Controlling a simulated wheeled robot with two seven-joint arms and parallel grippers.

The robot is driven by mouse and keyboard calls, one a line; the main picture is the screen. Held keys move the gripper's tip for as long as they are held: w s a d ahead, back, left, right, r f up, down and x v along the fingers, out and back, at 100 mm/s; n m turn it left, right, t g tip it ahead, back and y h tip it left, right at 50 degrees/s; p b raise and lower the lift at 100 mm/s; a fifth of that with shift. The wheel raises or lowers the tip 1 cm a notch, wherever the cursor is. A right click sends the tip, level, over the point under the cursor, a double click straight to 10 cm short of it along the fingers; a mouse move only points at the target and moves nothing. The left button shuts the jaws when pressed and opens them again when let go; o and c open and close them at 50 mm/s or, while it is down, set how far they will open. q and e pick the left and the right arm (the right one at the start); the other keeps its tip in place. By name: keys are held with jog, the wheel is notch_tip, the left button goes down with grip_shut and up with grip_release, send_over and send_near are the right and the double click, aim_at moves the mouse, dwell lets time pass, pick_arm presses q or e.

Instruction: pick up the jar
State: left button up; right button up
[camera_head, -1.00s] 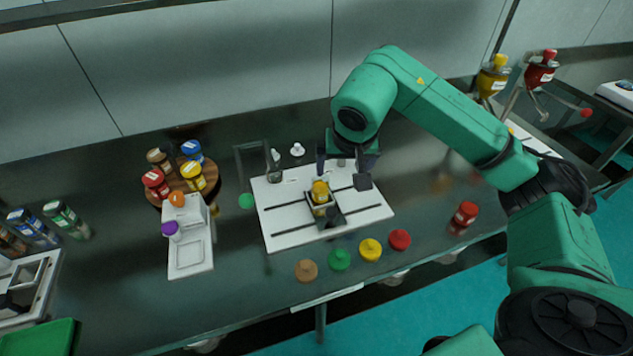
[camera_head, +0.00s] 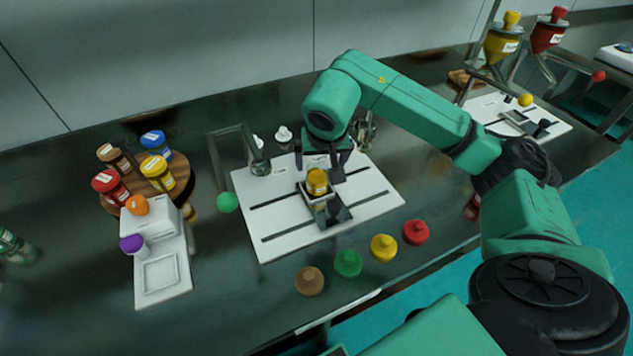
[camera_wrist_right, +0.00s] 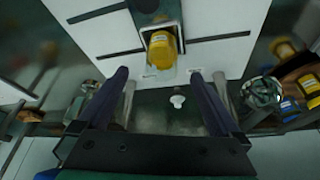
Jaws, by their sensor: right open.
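The jar (camera_head: 317,181) has a yellow lid and stands in a small holder (camera_head: 318,198) on the white slotted board. In the right wrist view the jar (camera_wrist_right: 162,48) shows just beyond the fingertips, roughly centred between them, with a pale label on it. My right gripper (camera_head: 318,170) is open and empty, its two dark fingers pointing down at the jar's far side. The fingers also show spread apart in the right wrist view (camera_wrist_right: 160,76). I cannot tell that either finger touches the jar. My left gripper is not in view.
Brown, green, yellow and red lids (camera_head: 383,248) lie along the board's front. A wooden turntable (camera_head: 184,184) with several jars and a white scale (camera_head: 160,275) stand left. A glass container (camera_head: 259,160) is at the board's back-left corner. Funnels (camera_head: 503,43) stand at back right.

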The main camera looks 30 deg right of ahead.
aim_at(317, 178)
jog(key=p+x, duration=0.2)
jog(key=x, duration=0.9)
jog(key=shift+a, duration=0.15)
jog(key=c, duration=1.6)
